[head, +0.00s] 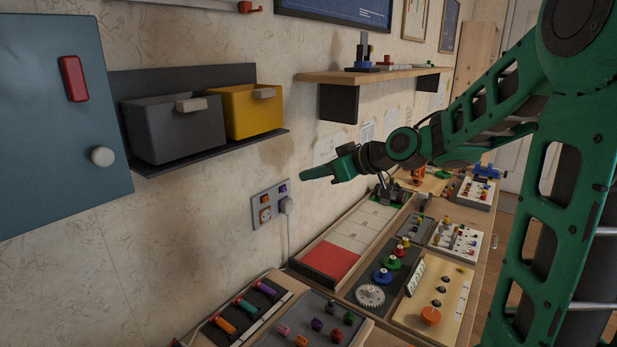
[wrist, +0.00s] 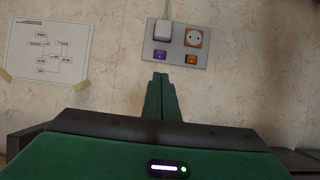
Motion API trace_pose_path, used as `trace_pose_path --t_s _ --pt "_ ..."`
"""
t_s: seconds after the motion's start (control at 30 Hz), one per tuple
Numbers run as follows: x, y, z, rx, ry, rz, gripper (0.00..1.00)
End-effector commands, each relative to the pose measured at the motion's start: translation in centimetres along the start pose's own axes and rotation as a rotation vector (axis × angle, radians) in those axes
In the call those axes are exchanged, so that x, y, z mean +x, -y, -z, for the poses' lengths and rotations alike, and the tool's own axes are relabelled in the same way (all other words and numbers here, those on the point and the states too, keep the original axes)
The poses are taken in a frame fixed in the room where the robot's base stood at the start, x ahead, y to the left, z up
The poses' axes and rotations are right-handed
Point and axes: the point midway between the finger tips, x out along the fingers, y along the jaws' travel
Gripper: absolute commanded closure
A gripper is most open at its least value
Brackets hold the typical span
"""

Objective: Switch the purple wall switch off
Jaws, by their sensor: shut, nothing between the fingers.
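The purple wall switch (head: 283,188) is at the upper right of a grey wall plate (head: 254,213). In the wrist view the purple switch (wrist: 161,56) is at the plate's lower left, just beyond my fingertips. Whether it is on or off is too small to tell. My gripper (head: 304,174) is shut and empty, pointing left toward the wall, to the right of and slightly above the switch. In the wrist view its closed fingers (wrist: 160,77) line up below the switch, and I see no contact.
An orange switch (head: 265,198) sits beside the purple one. Below are an orange socket (head: 265,215) and a white plug (head: 287,205) with a cable. A shelf with grey and yellow (head: 252,112) bins is up left. Workbench trays lie below.

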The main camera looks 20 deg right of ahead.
Motion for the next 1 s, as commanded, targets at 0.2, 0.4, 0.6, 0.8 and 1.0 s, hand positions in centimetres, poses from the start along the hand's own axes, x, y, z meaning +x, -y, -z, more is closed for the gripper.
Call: trace_pose_path --t_s 0.2,0.4,0.6,0.8,1.0 --pt "3.9 0.2 -0.1 0.0 0.002 0.005 1.0" --pt "6.8 0.2 -0.1 -0.001 0.003 0.004 1.0" --pt "8.1 0.2 0.0 0.0 0.001 0.003 1.0" --pt "8.3 0.1 0.0 0.0 0.001 0.002 1.0" --pt "8.3 0.1 -0.1 0.0 -0.002 0.002 1.0"
